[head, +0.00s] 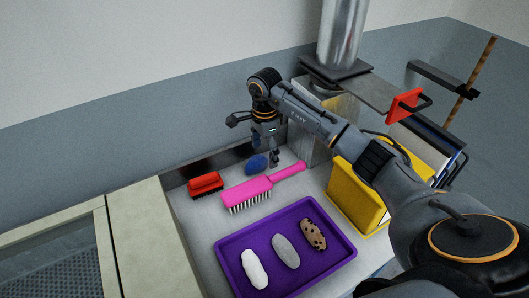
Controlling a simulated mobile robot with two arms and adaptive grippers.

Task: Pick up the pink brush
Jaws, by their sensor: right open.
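The pink brush (248,192) lies on the light worktop, its bristles at the left and its handle (287,172) reaching up and right. My right gripper (273,157) points down beyond the handle, near the back of the worktop. It is open and appears apart from the brush. The brush is almost wholly in sight. My left gripper is not in view.
A red brush (206,184) lies left of the pink one, and a blue object (257,163) is just behind it. A purple tray (337,268) with three fibre lumps is in front. A yellow box (350,193) stands at right, and a metal duct (341,35) rises behind.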

